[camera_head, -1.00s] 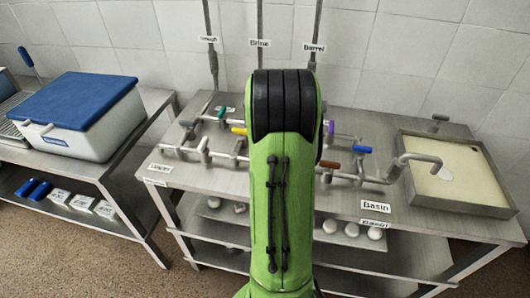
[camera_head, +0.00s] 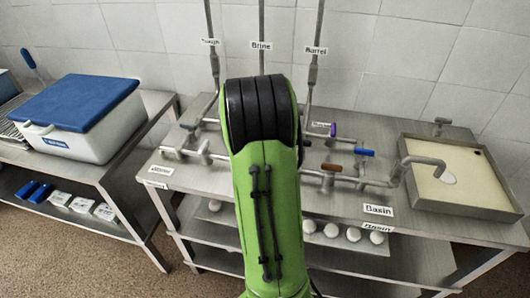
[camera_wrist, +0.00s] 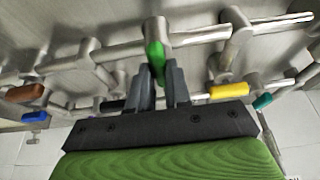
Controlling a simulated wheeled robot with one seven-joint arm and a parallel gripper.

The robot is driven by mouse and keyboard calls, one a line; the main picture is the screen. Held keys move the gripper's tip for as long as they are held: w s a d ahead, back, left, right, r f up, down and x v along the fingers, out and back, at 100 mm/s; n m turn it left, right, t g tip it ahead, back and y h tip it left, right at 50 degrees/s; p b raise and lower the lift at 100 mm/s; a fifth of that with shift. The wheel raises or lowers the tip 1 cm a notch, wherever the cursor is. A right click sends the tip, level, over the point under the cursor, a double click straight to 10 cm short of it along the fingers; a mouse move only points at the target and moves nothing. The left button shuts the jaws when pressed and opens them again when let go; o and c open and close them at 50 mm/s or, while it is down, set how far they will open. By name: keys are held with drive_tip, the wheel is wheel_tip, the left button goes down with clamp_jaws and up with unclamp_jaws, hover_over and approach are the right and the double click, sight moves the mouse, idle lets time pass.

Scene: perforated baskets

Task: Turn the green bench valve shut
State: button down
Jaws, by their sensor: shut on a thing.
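The green valve handle (camera_wrist: 155,54) shows in the wrist view at upper middle, on a grey valve body (camera_wrist: 156,28) set in a metal pipe. The handle appears to point across the pipe, toward my gripper. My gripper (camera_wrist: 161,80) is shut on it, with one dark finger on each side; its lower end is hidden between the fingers. In the head view my arm hides the green handle and the gripper.
A brown handle (camera_head: 332,167), a blue handle (camera_head: 364,152) and a purple handle (camera_head: 333,130) are to the right of my arm. A yellow handle (camera_wrist: 229,91) and a teal handle (camera_wrist: 262,102) are close by in the wrist view. A basin (camera_head: 488,210) stands at the right.

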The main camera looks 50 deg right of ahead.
drive_tip(key=c, duration=1.1)
unclamp_jaws()
drive_tip(key=shift+o, duration=0.2)
drive_tip(key=p+v, duration=0.3)
drive_tip(key=v, duration=1.2)
drive_tip(key=shift+a+r, duration=0.25)
drive_tip(key=shift+r, duration=0.05)
drive_tip(key=shift+s+a, duration=0.1)
